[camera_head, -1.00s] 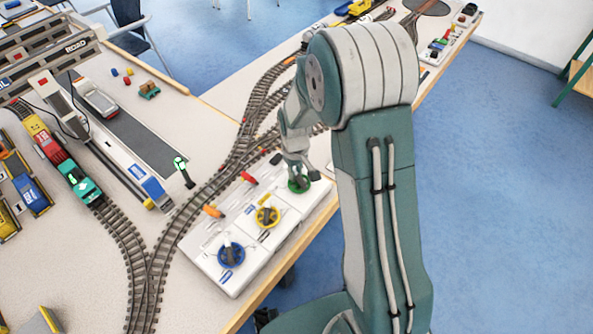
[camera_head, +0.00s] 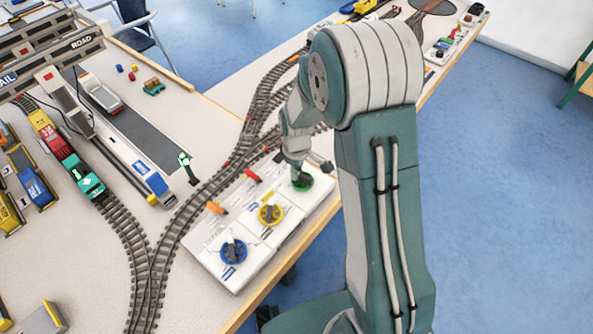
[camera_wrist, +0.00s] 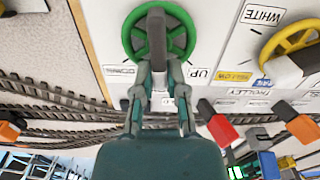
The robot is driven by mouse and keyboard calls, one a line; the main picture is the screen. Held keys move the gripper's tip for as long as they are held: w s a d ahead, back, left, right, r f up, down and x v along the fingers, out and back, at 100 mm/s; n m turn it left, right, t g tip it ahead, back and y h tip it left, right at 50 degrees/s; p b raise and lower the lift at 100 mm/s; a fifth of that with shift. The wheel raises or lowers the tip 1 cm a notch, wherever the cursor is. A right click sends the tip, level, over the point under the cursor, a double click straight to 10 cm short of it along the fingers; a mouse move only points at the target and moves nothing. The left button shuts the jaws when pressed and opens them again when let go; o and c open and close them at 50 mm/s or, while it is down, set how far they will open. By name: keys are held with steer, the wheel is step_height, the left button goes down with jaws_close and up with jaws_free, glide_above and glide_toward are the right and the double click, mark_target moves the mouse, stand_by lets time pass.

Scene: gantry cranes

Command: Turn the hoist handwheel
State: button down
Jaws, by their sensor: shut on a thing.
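The green handwheel (camera_head: 303,184) is at the far end of the white control panel, partly hidden by my gripper (camera_head: 299,172). In the wrist view, the green wheel (camera_wrist: 130,34) has a thick grey bar (camera_wrist: 157,32) across its middle, with DOWN and UP labels below it. My gripper (camera_wrist: 159,70) is shut on the near end of this bar, one finger on each side. The bar stands roughly upright in the wrist view.
A yellow wheel (camera_head: 270,214) and a blue wheel (camera_head: 233,251) share the white panel (camera_head: 205,262). Red (camera_head: 252,175) and orange (camera_head: 215,207) levers line its track side. Model tracks (camera_head: 190,213) run beside it. The table edge and open floor lie to the right.

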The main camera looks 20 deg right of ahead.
steer(key=shift+f, duration=0.1)
steer(key=c, duration=0.7)
jaws_free()
step_height(320, 180, up, 12)
steer(key=shift+w+f, duration=0.1)
